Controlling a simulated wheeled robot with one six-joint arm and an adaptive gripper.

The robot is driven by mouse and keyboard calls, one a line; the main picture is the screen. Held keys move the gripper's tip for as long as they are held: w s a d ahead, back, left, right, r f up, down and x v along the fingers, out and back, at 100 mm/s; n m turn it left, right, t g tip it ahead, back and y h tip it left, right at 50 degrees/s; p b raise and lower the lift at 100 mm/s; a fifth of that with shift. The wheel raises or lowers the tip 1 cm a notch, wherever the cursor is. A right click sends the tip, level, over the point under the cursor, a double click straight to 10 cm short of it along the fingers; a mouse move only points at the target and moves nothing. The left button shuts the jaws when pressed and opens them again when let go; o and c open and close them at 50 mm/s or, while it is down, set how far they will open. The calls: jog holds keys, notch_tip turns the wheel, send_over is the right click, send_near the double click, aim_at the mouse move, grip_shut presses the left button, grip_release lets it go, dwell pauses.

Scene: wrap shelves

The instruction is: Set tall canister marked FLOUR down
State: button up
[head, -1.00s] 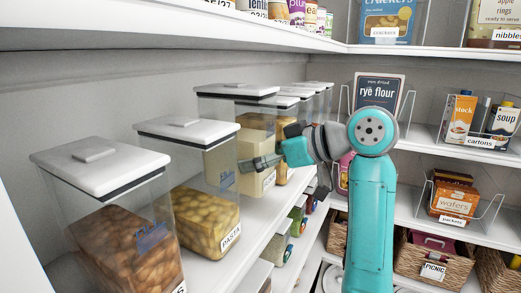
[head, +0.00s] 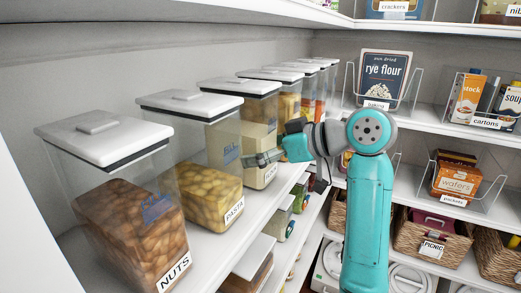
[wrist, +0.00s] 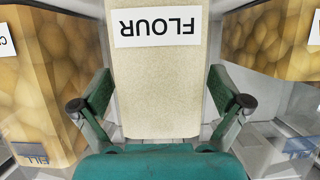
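The tall FLOUR canister (head: 258,138) has clear walls, pale flour inside and a white lid (head: 238,87). It stands upright in the row on the white shelf, between the pasta canister (head: 207,190) and the canisters behind. Its base looks level with the shelf; any small gap is hidden. In the wrist view its FLOUR label (wrist: 156,27) appears upside down. My gripper (head: 262,158) is at the canister's front. In the wrist view the gripper's fingers (wrist: 160,92) lie along both sides of the canister, seemingly touching, so it looks shut on it.
The nuts canister (head: 130,225) stands nearest at left. More lidded canisters (head: 288,95) continue the row behind. A rye flour box (head: 384,78), cartons (head: 467,97) and baskets (head: 432,240) occupy the right-hand shelves. The upper shelf (head: 250,22) runs above the row.

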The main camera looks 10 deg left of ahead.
jog(key=shift+d+r, duration=0.15)
jog(key=shift+r, duration=0.05)
jog(key=v, duration=1.1)
jog(key=shift+s+d, duration=0.2)
jog(key=shift+d, duration=0.05)
jog(key=shift+r, duration=0.1)
